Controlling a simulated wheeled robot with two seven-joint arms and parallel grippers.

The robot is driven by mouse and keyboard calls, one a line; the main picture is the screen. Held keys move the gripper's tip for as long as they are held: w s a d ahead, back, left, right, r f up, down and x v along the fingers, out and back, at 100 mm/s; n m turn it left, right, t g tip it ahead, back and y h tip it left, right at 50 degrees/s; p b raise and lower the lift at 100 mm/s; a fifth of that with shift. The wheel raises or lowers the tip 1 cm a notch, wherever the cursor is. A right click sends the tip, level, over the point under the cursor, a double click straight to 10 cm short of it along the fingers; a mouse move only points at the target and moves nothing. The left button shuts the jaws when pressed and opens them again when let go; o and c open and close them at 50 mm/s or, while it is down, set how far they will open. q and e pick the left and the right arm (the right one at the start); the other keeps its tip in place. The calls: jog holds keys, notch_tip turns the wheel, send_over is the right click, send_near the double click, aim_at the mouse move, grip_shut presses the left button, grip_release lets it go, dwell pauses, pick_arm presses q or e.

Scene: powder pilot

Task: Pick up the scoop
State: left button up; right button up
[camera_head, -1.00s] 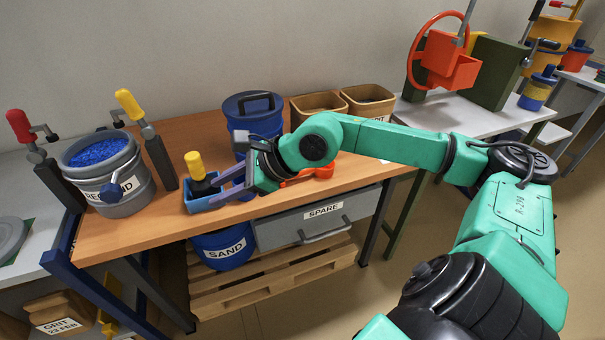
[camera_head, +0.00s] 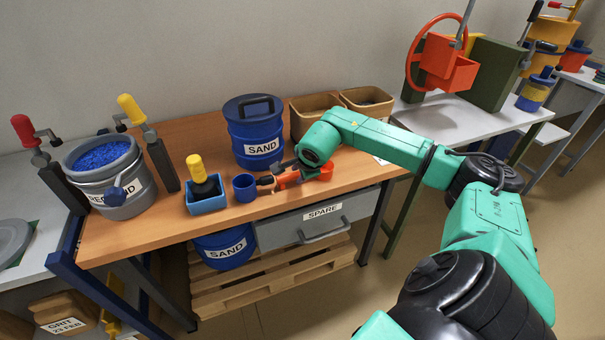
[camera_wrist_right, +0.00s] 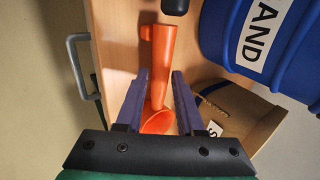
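The orange scoop (camera_head: 289,179) lies near the front edge of the wooden bench, partly covered by my right gripper (camera_head: 284,170) in the head view. In the right wrist view the scoop (camera_wrist_right: 157,88) runs lengthwise between the two fingers, with a wider tube-like part beyond the fingertips and a rounded flared part close to the palm. My right gripper (camera_wrist_right: 159,76) is open, with a finger on each side of the scoop and visible gaps. My left gripper is not in view.
A blue SAND drum (camera_head: 254,130) stands behind the scoop. A small blue cup (camera_head: 244,188) and a blue tray (camera_head: 206,205) holding a black, yellow-handled tool stand to its left. Two brown bins (camera_head: 312,106) are behind. A grey bucket (camera_head: 112,195) stands farther left.

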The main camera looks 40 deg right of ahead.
aim_at(298, 175)
jog(key=shift+w+f, duration=0.2)
jog(key=shift+f, duration=0.05)
jog(key=shift+s, duration=0.1)
grip_shut()
jog(key=shift+r, duration=0.15)
notch_tip(298, 175, up, 20)
jog(key=p, duration=0.2)
jog(key=shift+p, duration=0.35)
jog(key=shift+c, duration=2.3)
grip_release()
grip_shut()
